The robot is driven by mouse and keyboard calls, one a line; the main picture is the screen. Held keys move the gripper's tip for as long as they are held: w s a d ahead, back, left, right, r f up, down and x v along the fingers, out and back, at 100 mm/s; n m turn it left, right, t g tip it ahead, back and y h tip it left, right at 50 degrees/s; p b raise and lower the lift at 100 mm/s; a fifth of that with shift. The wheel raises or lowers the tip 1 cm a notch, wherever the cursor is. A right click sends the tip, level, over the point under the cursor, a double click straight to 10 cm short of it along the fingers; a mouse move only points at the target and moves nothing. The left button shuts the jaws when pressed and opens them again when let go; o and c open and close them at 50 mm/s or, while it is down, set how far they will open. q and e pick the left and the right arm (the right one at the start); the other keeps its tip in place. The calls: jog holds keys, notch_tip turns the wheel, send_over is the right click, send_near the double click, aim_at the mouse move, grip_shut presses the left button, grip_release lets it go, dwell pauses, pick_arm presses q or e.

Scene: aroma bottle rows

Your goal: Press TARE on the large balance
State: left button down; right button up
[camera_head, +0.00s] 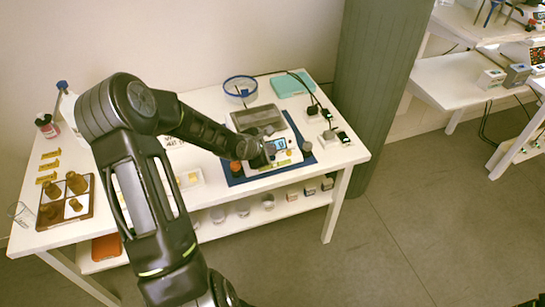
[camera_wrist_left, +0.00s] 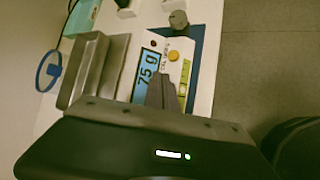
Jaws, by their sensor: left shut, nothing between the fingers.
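The large balance (camera_head: 287,157) stands on a blue mat (camera_head: 237,179) at the right of the white table. Its steel pan (camera_head: 259,117) is at the back. In the left wrist view its blue display (camera_wrist_left: 147,72) seems to read 75 g, with a round yellow-orange button (camera_wrist_left: 173,56) and a green strip (camera_wrist_left: 184,77) beside it. My left gripper (camera_head: 268,158) is over the front panel; its shut, empty fingers (camera_wrist_left: 163,92) lie close to the display's edge. Whether they touch the panel cannot be told, and they may hide other keys. My right gripper is not in view.
An amber bottle (camera_head: 236,168) stands left of the panel, and a grey knobbed weight (camera_wrist_left: 178,19) to its right. A blue-rimmed dish (camera_head: 240,87) and black adapters with cables (camera_head: 313,110) are behind. A wooden rack of brown bottles (camera_head: 65,208) is far left.

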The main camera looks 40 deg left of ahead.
pick_arm(q)
jog(key=shift+f, duration=0.3)
jog(key=shift+f, duration=0.4)
dwell(0.7)
jog(key=shift+r, duration=0.1)
jog(key=shift+r+p, duration=0.7)
jog(key=shift+p, duration=0.15)
notch_tip(320, 180, up, 5)
jog(key=p, duration=0.5)
dwell(0.8)
